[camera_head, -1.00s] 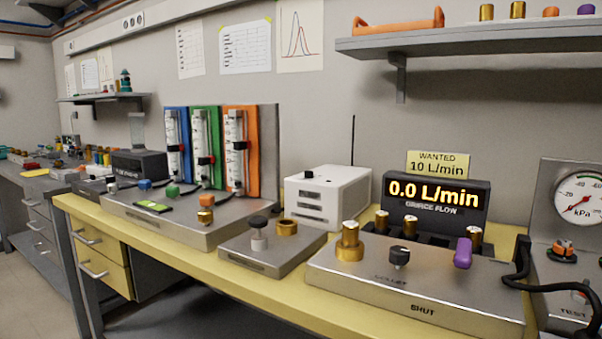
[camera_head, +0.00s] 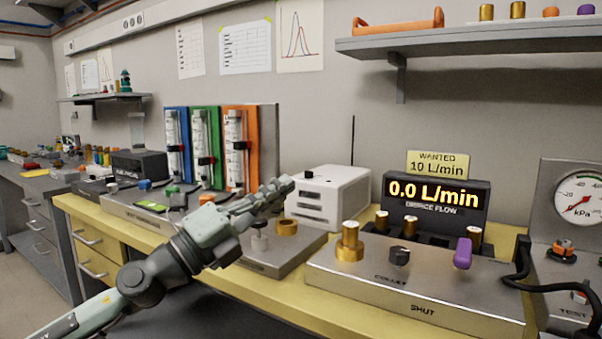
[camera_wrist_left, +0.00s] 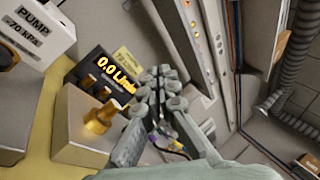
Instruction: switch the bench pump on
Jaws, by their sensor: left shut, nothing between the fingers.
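The bench pump (camera_head: 345,190) is a white box on the yellow bench, with a small black knob (camera_head: 308,174) on top. In the left wrist view the pump (camera_wrist_left: 40,30) shows a label reading "PUMP -70 kPa". My left gripper (camera_head: 284,186) is shut and empty. In the head view its tips overlap the pump's left edge; contact cannot be told. It also shows in the left wrist view (camera_wrist_left: 162,80), with its fingers together. My right gripper is not in view.
The orifice flow display (camera_head: 435,197) reads 0.0 L/min, behind a metal box (camera_head: 430,280) with brass fittings. A small metal block (camera_head: 290,255) lies below my left gripper. Flow tubes (camera_head: 236,150) stand behind to the left. A thin dark rod (camera_head: 352,145) rises by the pump.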

